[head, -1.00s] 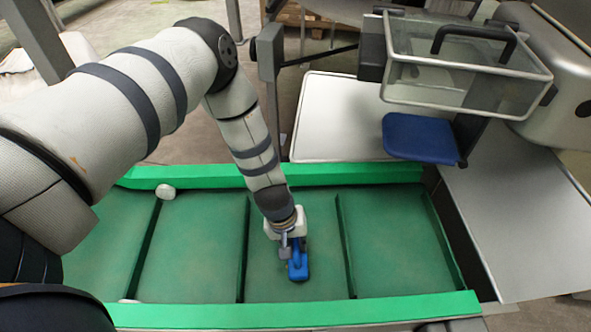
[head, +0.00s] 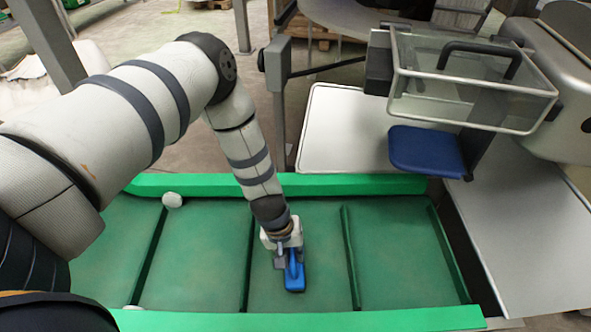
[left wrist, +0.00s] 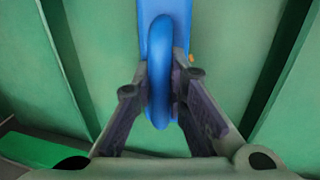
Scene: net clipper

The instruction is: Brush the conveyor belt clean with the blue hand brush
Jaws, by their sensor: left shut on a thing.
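The blue hand brush (head: 294,272) is on or just above the green conveyor belt (head: 385,255), in the section between two dark cross ribs. My left gripper (head: 284,257) is shut on its handle from above. In the left wrist view the brush handle (left wrist: 160,75) stands between the two fingers (left wrist: 165,90), and the belt fills the background. A small orange speck (left wrist: 191,58) shows beside the handle. The bristles are hidden, so I cannot tell whether they touch the belt. My right gripper is not in view.
Bright green side rails (head: 330,185) edge the belt. A white lump (head: 172,200) lies by the far rail at the left. A clear box with a black handle (head: 470,85) and a blue pad (head: 427,150) overhang the metal plates behind the belt.

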